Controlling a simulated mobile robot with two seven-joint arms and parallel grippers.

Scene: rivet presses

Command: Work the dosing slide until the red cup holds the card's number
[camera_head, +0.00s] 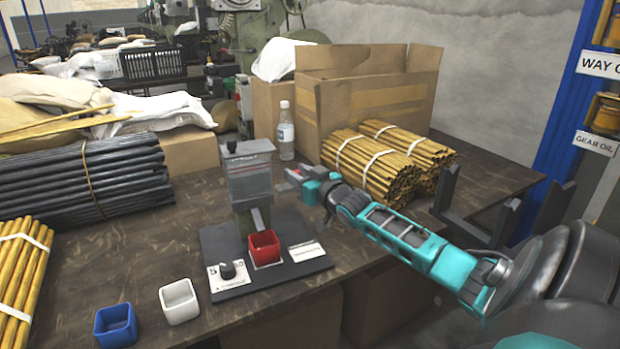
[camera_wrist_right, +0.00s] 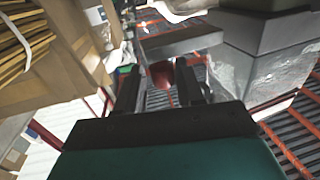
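My right gripper (camera_head: 305,184) is just right of the hopper. In the right wrist view its two fingers (camera_wrist_right: 158,88) are apart, with a red knob (camera_wrist_right: 161,73) beyond or between them; contact cannot be told. My left gripper is out of view.
A white cup (camera_head: 179,300) and blue cup (camera_head: 115,325) stand left of the plate. A bottle (camera_head: 285,130), rod bundles (camera_head: 375,160) and a cardboard box (camera_head: 365,100) stand behind. Bare table lies left of the device.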

